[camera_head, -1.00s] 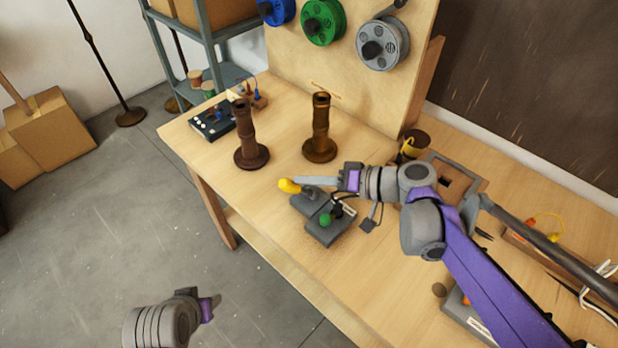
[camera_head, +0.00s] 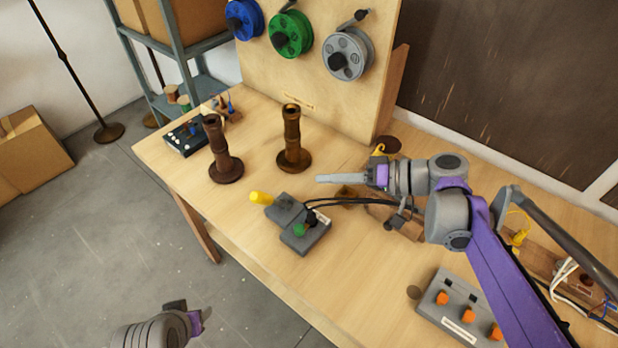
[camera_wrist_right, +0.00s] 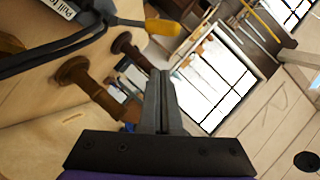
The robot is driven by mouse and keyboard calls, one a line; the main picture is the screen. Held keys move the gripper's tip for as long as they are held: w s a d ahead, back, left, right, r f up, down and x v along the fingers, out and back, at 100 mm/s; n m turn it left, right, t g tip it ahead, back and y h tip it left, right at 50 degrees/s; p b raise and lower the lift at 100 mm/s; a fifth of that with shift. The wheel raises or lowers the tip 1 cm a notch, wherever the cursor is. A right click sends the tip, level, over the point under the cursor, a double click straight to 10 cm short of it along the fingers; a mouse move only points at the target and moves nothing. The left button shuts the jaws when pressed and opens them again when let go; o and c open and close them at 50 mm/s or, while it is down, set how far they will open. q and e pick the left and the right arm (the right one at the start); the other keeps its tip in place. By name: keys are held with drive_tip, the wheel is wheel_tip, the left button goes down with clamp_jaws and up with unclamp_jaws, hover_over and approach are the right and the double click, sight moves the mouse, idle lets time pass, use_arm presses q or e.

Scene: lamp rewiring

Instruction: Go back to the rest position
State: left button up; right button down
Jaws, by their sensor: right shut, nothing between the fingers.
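My right gripper (camera_head: 328,179) reaches over the workbench (camera_head: 330,290) from the right. Its fingers are together and hold nothing. It is above and behind a grey device (camera_head: 299,228) with a yellow handle (camera_head: 258,197) and a green knob, apart from it. In the right wrist view the shut fingers (camera_wrist_right: 160,100) point toward the brown lamp columns, and the yellow handle (camera_wrist_right: 163,27) shows beyond them. My left gripper (camera_head: 197,318) is low at the bottom left, over the floor in front of the bench. Whether it is open or shut does not show.
Two brown lamp columns (camera_head: 223,152) (camera_head: 292,142) stand upright on the bench's far left. Behind them a board carries blue, green and grey spools (camera_head: 347,55). A grey box with orange switches (camera_head: 458,311) lies at right. The front middle of the bench is clear.

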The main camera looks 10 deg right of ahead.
drive_tip(key=shift+s+d+r, duration=0.2)
drive_tip(key=shift+s+d, duration=0.05)
drive_tip(key=shift+d, duration=0.35)
drive_tip(key=s+f+g+h, duration=0.1)
drive_tip(key=s+f+h, duration=0.2)
drive_tip(key=s+f, duration=0.1)
drive_tip(key=s+f+m+h, duration=0.1)
drive_tip(key=s+f+h, duration=0.2)
drive_tip(key=s+f, duration=0.2)
drive_tip(key=s+f+g+h, duration=0.1)
drive_tip(key=s+f+h, duration=0.3)
drive_tip(key=f, duration=0.2)
drive_tip(key=shift+s+a+m+g, duration=0.15)
drive_tip(key=shift+a+m+g, duration=0.15)
drive_tip(key=shift+a, duration=0.05)
drive_tip(key=shift+s+d+f+t+h, duration=0.2)
drive_tip(key=shift+s+d+f+h, duration=0.2)
drive_tip(key=shift+d+h, duration=0.15)
drive_tip(key=shift+s+d+f+t+h, duration=0.25)
drive_tip(key=shift+s+d+h, duration=0.1)
drive_tip(key=shift+d+h, duration=0.2)
drive_tip(key=shift+s+d+f+h, duration=0.1)
drive_tip(key=shift+d+h, duration=0.2)
drive_tip(key=shift+d, duration=0.1)
drive_tip(key=shift+s, duration=0.1)
